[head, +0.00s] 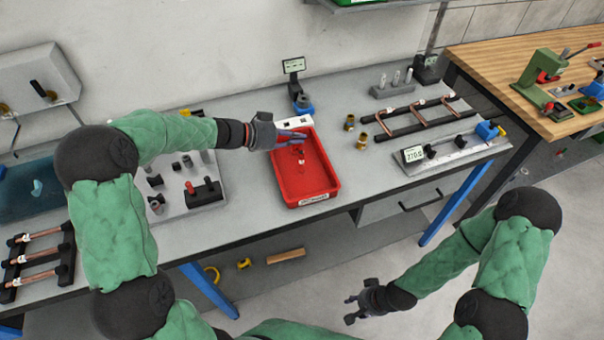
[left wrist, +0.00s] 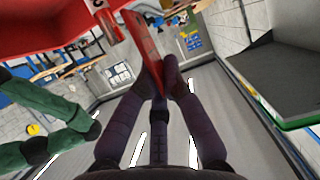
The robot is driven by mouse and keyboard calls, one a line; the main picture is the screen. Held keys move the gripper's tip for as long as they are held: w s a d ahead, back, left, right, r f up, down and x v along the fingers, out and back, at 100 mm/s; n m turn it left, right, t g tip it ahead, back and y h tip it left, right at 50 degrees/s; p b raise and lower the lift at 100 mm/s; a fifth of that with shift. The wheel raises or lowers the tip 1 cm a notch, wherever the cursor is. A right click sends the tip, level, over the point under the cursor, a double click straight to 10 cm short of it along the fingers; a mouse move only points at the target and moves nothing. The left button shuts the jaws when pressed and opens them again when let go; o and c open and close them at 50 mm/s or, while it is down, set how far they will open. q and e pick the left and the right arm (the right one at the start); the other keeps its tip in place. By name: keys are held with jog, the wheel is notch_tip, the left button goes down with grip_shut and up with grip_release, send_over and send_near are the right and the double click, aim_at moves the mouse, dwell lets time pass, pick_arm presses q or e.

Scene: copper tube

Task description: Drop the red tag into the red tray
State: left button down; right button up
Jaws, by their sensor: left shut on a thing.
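The red tray (head: 331,181) sits on the grey workbench in the middle of the head view. A small copper piece with a white label (head: 301,158) shows in it. My left gripper (head: 300,138) is over the tray's far part, with its fingers pointing right. In the left wrist view my left gripper (left wrist: 160,72) is shut on the red tag (left wrist: 145,40), a thin flat red plate standing out past the fingertips. In the head view the tag is hard to tell from the red tray. My right gripper (head: 353,308) is open and empty, in front of the bench.
A small display on a stand (head: 294,65) and a blue-based device (head: 303,105) stand behind the tray. Brass fittings (head: 362,142) and a black rack with copper tubes (head: 420,118) are to its right. A grey board with black fixtures (head: 205,192) lies to its left.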

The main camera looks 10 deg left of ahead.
pick_arm(q)
jog(key=shift+f, duration=0.15)
jog(key=c, duration=1.3)
grip_release()
jog(key=v, duration=1.2)
jog(key=shift+s+f, duration=0.1)
jog(key=shift+f, duration=0.05)
